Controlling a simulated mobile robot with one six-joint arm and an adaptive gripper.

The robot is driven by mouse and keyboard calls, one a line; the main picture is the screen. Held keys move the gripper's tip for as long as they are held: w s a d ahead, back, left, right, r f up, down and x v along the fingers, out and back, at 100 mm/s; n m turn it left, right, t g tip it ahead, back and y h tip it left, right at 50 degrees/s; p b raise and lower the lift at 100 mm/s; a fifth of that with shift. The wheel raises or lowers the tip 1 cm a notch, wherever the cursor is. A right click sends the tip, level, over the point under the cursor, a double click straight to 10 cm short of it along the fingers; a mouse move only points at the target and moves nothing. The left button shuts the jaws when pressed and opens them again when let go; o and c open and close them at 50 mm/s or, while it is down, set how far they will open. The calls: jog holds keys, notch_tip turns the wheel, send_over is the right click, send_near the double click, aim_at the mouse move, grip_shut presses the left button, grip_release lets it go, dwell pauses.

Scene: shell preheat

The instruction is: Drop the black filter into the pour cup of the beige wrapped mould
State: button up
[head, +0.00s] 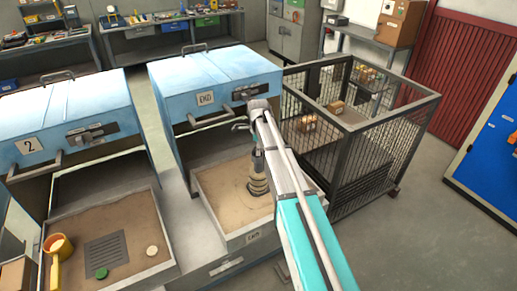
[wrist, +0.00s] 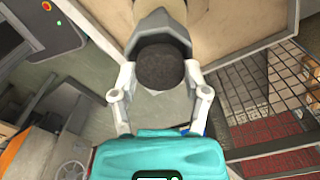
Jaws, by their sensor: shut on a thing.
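The black filter (wrist: 160,67) is a dark round piece between the fingers of my gripper (wrist: 160,85) in the wrist view. My gripper is shut on it. The beige wrapped mould (head: 258,186) stands in the sand of the right-hand tray in the head view, below the end of my arm. A beige part, likely the mould (wrist: 155,8), shows at the top of the wrist view beyond the filter.
The sand tray (head: 215,186) sits under a blue furnace hood (head: 215,80). A mesh cage (head: 385,130) stands close on the right of my arm.

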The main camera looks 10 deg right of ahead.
jog(key=o, duration=0.9)
jog(key=shift+r, duration=0.2)
